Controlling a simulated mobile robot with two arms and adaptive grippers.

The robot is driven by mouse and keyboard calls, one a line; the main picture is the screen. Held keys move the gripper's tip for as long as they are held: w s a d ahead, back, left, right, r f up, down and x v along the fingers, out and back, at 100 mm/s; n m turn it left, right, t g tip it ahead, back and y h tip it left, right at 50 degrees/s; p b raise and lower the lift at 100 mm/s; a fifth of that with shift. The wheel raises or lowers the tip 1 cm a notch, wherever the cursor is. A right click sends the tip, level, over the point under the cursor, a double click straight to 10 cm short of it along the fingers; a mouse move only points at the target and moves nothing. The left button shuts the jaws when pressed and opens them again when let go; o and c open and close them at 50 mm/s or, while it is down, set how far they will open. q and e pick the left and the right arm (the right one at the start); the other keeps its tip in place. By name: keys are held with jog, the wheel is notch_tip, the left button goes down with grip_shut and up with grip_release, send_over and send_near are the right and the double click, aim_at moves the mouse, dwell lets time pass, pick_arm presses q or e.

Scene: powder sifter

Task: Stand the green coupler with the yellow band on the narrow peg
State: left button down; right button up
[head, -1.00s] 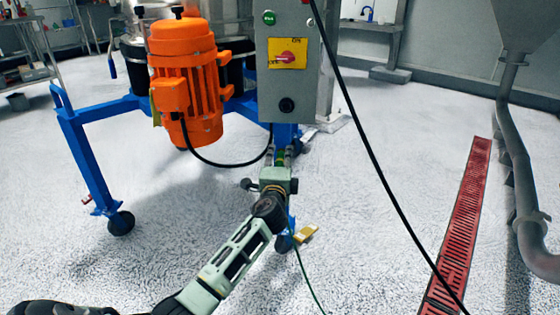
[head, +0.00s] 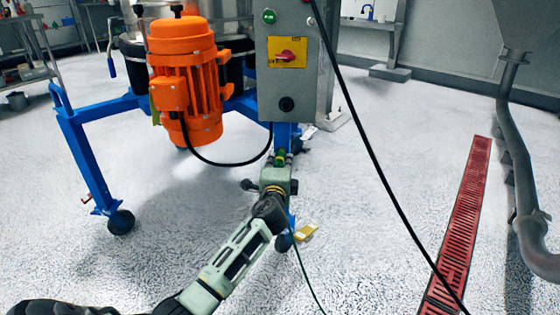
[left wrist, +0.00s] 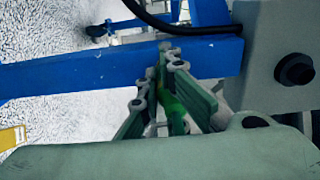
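My left gripper (head: 281,158) is low in front of the blue frame, below the grey control box. Its fingers are closed around a bright green piece, which looks like the green coupler (left wrist: 173,108). In the left wrist view the coupler lies between the two finger pads, partly covered by them. Its yellow band cannot be made out clearly. The narrow peg cannot be picked out in either view. My right gripper is not in view.
The blue frame (head: 90,160) carries an orange motor (head: 190,80) and the grey control box (head: 292,100). A black cable hangs below the motor. A yellow piece (head: 306,233) is by the floor near a caster. Open floor lies right, up to a red drain grate (head: 465,220).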

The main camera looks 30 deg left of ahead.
pick_arm(q)
jog(key=shift+w+a+r, duration=0.2)
jog(key=shift+r, duration=0.4)
jog(key=shift+s+r, duration=0.1)
jog(key=shift+s, duration=0.05)
jog(key=shift+s+r, duration=0.15)
jog(key=shift+r, duration=0.1)
jog(key=c, duration=2.5)
grip_release()
jog(key=shift+f, duration=0.1)
jog(key=o, duration=1.5)
jog(key=shift+d+f, duration=0.15)
jog(key=shift+f, duration=0.2)
jog(key=shift+f, duration=0.1)
